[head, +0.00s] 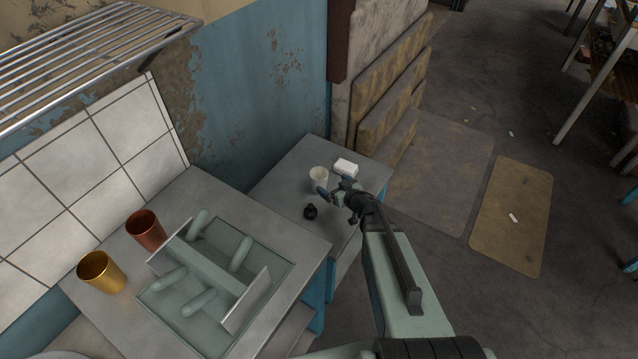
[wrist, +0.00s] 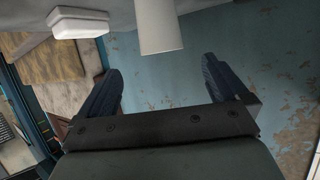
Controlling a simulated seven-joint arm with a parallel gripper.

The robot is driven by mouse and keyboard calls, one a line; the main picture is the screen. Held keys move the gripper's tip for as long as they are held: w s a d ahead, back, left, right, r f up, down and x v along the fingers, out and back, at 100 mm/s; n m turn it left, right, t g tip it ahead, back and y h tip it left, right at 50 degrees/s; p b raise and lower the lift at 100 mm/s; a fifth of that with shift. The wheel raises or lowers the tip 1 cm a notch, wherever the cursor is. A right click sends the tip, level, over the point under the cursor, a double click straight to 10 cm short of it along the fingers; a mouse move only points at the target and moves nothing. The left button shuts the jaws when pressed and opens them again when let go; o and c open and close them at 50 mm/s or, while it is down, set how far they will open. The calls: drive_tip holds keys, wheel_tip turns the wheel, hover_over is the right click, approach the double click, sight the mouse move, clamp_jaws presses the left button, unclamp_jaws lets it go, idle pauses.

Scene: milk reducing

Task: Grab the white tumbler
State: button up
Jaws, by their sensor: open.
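The white tumbler (head: 318,177) stands upright on the grey counter (head: 285,190) in the head view. In the wrist view the tumbler (wrist: 158,28) shows at the top, in line with the gap between the fingers and beyond their tips. My gripper (head: 332,190) is open and empty, close beside the tumbler on its near right side. In the wrist view its two dark fingers (wrist: 166,78) are spread wide, with nothing between them. In the head view the fingers partly overlap the tumbler's lower edge, so I cannot tell whether they touch it.
A white lidded box (head: 346,168) sits right behind the tumbler, also at upper left in the wrist view (wrist: 80,22). A small black object (head: 310,211) lies in front. A red cup (head: 145,230), a gold cup (head: 101,272) and a tray (head: 270,262) are on the left counter.

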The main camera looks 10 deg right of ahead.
sight(315, 172)
drive_tip(key=x, duration=1.2)
drive_tip(key=shift+w+f, duration=0.15)
drive_tip(key=shift+w, duration=0.05)
drive_tip(key=shift+a, duration=0.1)
drive_tip(key=shift+c, duration=0.4)
drive_tip(key=c, duration=1)
wheel_tip(315, 172, up, 18)
